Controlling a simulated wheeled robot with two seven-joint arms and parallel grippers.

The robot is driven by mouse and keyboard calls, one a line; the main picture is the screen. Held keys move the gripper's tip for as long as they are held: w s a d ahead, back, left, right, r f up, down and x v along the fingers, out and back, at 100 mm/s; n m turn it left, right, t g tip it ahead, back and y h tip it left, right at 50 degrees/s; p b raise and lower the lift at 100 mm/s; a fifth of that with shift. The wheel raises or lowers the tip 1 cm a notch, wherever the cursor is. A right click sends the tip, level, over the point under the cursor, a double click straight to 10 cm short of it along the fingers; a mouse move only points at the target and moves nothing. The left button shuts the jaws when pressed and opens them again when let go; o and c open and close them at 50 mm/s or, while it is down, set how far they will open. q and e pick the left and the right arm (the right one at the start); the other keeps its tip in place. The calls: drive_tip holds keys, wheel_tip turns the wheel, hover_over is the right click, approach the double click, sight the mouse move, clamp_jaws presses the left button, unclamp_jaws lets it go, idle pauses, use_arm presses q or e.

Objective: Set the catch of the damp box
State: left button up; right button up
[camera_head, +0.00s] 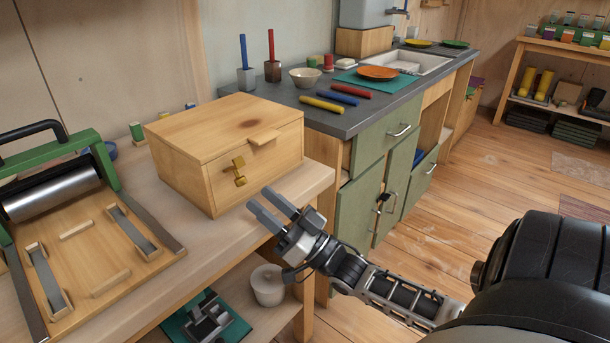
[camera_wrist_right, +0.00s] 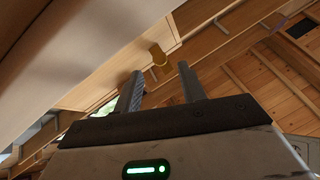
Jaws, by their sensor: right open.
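The damp box (camera_head: 190,160) is a pale wooden box with its lid down, standing on the bench at the left. Its brass catch (camera_head: 239,172) is on the front face, with a piece near the lid seam and a piece below; whether it is engaged I cannot tell. My right gripper (camera_head: 259,198) is open and empty, just in front of and slightly below the catch, apart from it. In the right wrist view a brass part of the catch (camera_wrist_right: 158,54) shows beyond and between the two fingers (camera_wrist_right: 160,73). My left gripper is not in view.
A small press with a green frame and roller (camera_head: 55,190) stands left of the box on the bench (camera_head: 215,240). A grey counter (camera_head: 350,118) with colored rolls and plates lies behind. A white pot (camera_head: 267,285) sits on the shelf below. The floor at right is open.

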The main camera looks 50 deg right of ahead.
use_arm(q)
drive_tip(key=shift+b, duration=0.4)
use_arm(e)
drive_tip(key=v, duration=1.1)
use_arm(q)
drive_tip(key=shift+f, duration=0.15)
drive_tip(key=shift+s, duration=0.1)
use_arm(e)
drive_tip(key=shift+a+h, duration=0.1)
drive_tip(key=shift+h, duration=0.2)
